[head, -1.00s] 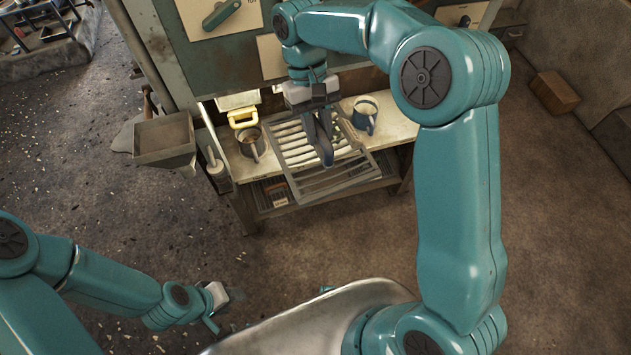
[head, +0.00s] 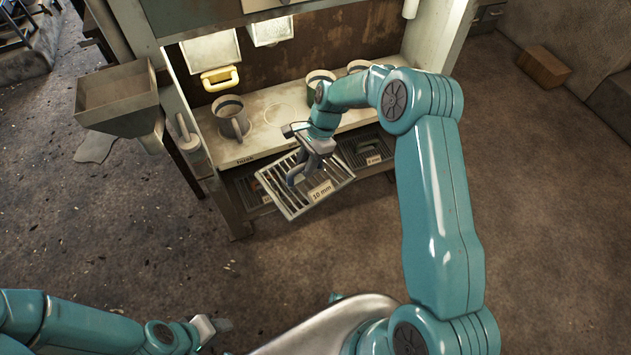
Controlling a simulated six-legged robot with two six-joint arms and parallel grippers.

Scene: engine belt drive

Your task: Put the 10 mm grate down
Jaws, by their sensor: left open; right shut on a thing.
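The 10 mm grate (head: 321,192) is a slotted metal frame with a "10 mm" label on its near edge. It is tilted, in front of the bench's front edge and over part of the lower shelf. My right gripper (head: 293,178) is shut on the grate from above. I cannot tell whether the grate touches the shelf or the bench. My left gripper (head: 222,325) is open and empty, low at the bottom left, well away from the bench and the grate.
Another labelled grate (head: 368,152) lies on the lower shelf at right. A hopper (head: 118,98) stands at left. The floor in front is clear.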

